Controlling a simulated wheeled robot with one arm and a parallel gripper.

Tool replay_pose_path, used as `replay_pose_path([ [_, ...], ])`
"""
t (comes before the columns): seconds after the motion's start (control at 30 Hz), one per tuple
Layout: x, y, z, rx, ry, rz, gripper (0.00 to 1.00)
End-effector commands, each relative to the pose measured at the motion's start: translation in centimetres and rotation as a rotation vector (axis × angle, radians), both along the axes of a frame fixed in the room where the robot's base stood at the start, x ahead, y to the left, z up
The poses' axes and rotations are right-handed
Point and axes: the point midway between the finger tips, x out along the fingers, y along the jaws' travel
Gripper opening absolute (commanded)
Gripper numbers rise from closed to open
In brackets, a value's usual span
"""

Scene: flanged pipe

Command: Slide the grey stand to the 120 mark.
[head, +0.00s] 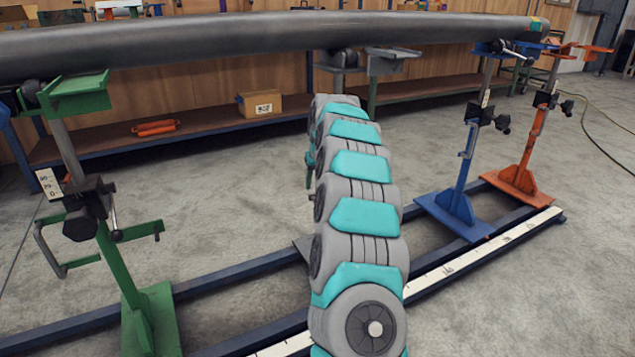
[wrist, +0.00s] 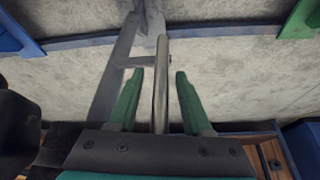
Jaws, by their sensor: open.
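The grey stand (head: 388,64) is mostly hidden behind my arm in the head view; its grey top shows under the pipe (head: 250,35), and a bit of its base shows left of my arm. In the wrist view, my gripper (wrist: 159,76) is open, with one green finger on each side of an upright grey bar (wrist: 161,60). The bar seems to belong to the grey stand (wrist: 122,65), whose frame shows beyond it. Small gaps show beside the bar. The white scale strip (head: 450,268) runs along the front rail; its numbers are too small to read, and my arm hides part of it.
A green stand (head: 150,310) is on the rails (head: 235,270) at the left. A blue stand (head: 455,205) and an orange stand (head: 520,180) are at the right. The rails between my arm and the blue stand look clear. A shelf bench (head: 200,125) stands behind.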

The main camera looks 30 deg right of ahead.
Motion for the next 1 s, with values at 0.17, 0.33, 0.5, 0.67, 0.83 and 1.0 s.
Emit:
replay_pose_path([
  [0.17,-0.4,0.1,1.2,-0.001,-0.003,0.000,0.50],
  [0.33,-1.3,0.2,3.4,0.000,-0.002,0.000,0.50],
  [0.5,-2.3,0.4,6.0,-0.002,-0.004,0.000,0.50],
  [0.67,-2.9,0.5,7.2,-0.001,-0.002,-0.001,0.50],
  [0.83,-3.0,0.5,7.2,-0.001,0.000,-0.001,0.50],
  [1.0,-2.9,0.5,7.2,-0.001,0.000,-0.001,0.50],
])
